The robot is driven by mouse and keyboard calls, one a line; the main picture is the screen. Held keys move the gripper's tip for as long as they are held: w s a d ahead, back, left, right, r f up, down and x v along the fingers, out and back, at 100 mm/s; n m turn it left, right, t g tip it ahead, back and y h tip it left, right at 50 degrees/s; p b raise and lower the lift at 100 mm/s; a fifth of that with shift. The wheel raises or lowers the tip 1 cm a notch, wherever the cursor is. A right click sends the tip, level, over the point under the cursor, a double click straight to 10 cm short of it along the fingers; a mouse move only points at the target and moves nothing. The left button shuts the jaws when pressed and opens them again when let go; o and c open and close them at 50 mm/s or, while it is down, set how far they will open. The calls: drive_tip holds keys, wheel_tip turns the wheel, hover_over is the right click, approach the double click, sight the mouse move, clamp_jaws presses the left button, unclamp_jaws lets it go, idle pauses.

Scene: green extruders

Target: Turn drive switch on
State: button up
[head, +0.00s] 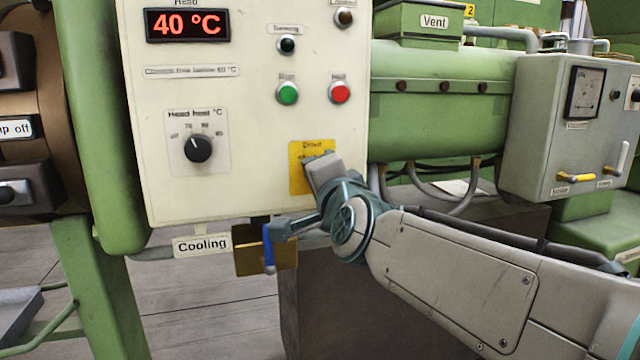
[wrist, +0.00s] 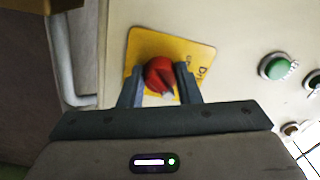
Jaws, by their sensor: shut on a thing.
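The drive switch is a red rotary knob (wrist: 160,76) on a yellow plate (wrist: 194,54) in the wrist view. My gripper (wrist: 160,90) has its two dark fingers on either side of the knob, shut on it. In the head view the yellow plate (head: 297,170) is at the lower right of the cream control panel (head: 250,120). My gripper and wrist cover the knob there, so its setting cannot be read in that view.
A green button (head: 287,93) and a red button (head: 340,92) sit above the plate. A head heat dial (head: 198,148) is to the left. A blue-handled cooling valve (head: 268,248) hangs below the panel, close to my wrist. A grey box (head: 560,130) stands right.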

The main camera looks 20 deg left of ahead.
idle(0.3)
drive_tip(key=o, duration=1)
drive_tip(key=shift+c, duration=0.2)
